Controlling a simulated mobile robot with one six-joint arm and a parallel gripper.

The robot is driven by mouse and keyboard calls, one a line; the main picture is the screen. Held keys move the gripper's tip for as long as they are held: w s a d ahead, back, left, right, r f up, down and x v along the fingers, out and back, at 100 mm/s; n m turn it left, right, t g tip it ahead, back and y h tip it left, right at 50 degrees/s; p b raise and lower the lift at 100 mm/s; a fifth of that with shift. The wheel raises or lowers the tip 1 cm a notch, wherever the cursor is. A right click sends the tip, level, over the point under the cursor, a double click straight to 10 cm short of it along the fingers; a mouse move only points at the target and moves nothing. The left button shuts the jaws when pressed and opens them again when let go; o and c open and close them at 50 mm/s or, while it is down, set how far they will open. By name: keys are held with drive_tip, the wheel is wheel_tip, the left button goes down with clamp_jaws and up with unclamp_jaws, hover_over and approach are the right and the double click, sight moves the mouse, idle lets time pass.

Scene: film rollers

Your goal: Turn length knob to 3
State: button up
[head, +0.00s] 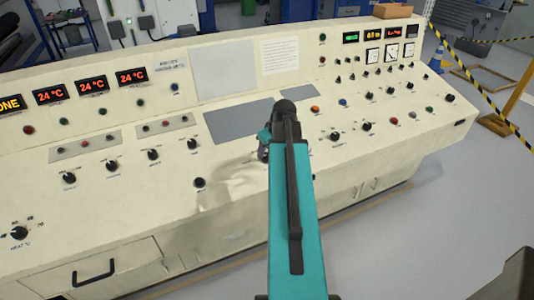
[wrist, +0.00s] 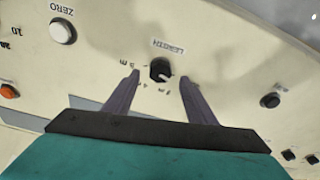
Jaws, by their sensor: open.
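The length knob (wrist: 159,69) is a black round knob on the cream panel, under a small LENGTH label (wrist: 167,46) that shows upside down in the wrist view. A light mark on the knob points to the lower right in that view. Small scale marks stand around it, with what looks like a 3 to its left; the exact setting is hard to read. My gripper (wrist: 161,79) is open, with one finger on each side of the knob, visibly apart from it in the picture. In the head view my gripper (head: 264,146) is mostly behind my teal arm, which hides the length knob.
In the wrist view, a white ZERO button (wrist: 62,31) and an orange button (wrist: 9,91) lie left, and a dark control (wrist: 270,101) lies right. The long cream console (head: 110,220) carries several other knobs and red displays. A drawer handle (head: 94,272) sticks out at front left.

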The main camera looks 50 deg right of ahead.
sight(266, 156)
drive_tip(key=shift+p+x, duration=0.35)
drive_tip(key=shift+x, duration=1.45)
drive_tip(key=shift+c, duration=0.2)
drive_tip(key=c, duration=1)
